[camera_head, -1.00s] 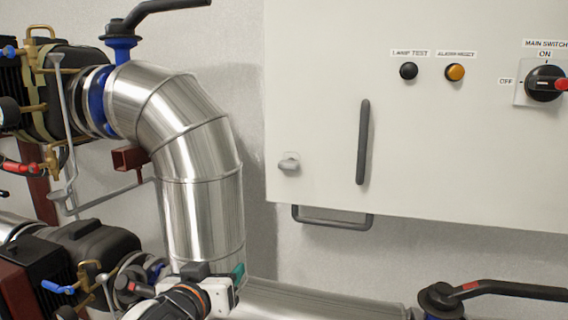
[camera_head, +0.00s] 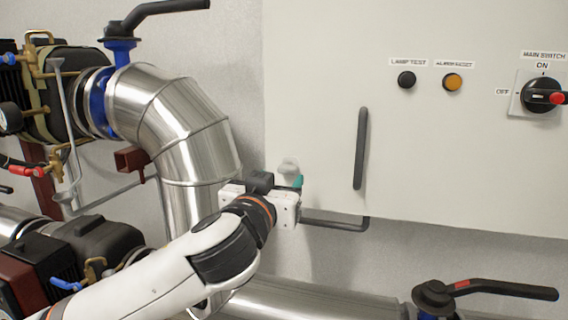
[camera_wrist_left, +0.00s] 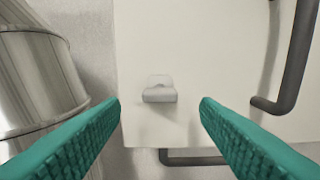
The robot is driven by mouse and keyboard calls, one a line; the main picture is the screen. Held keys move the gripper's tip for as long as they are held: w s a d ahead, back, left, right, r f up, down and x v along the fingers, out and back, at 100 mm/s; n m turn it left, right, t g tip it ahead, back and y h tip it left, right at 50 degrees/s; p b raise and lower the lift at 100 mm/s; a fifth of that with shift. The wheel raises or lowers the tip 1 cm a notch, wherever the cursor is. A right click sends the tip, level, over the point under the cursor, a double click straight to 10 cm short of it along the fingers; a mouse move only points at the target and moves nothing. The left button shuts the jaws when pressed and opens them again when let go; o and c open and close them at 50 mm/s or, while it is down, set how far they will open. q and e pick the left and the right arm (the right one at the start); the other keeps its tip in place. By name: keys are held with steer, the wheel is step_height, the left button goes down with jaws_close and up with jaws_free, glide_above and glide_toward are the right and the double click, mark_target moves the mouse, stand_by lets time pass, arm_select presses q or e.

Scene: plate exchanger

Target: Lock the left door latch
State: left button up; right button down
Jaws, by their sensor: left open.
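The left door latch (camera_head: 289,167) is a small light-grey knob near the lower left corner of the white cabinet door (camera_head: 320,100). In the left wrist view the latch (camera_wrist_left: 159,93) sits centred between the fingers, a little beyond their tips. My left gripper (camera_wrist_left: 160,103) is open, with teal ribbed fingers on either side of the latch and apart from it. In the head view my left gripper (camera_head: 297,182) is just below the latch, and its body hides part of the cabinet's lower left corner. My right gripper is not in view.
A dark vertical handle (camera_head: 361,148) is right of the latch; it also shows in the wrist view (camera_wrist_left: 292,60). A grey bar (camera_head: 335,224) hangs under the cabinet. A large silver pipe (camera_head: 185,130) stands close on the left. A black valve lever (camera_head: 500,288) is lower right.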

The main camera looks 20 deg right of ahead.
mark_target(286, 172)
arm_select(q)
steer(key=shift+p+x, duration=0.65)
steer(key=shift+x, duration=1.4)
steer(key=c, duration=1)
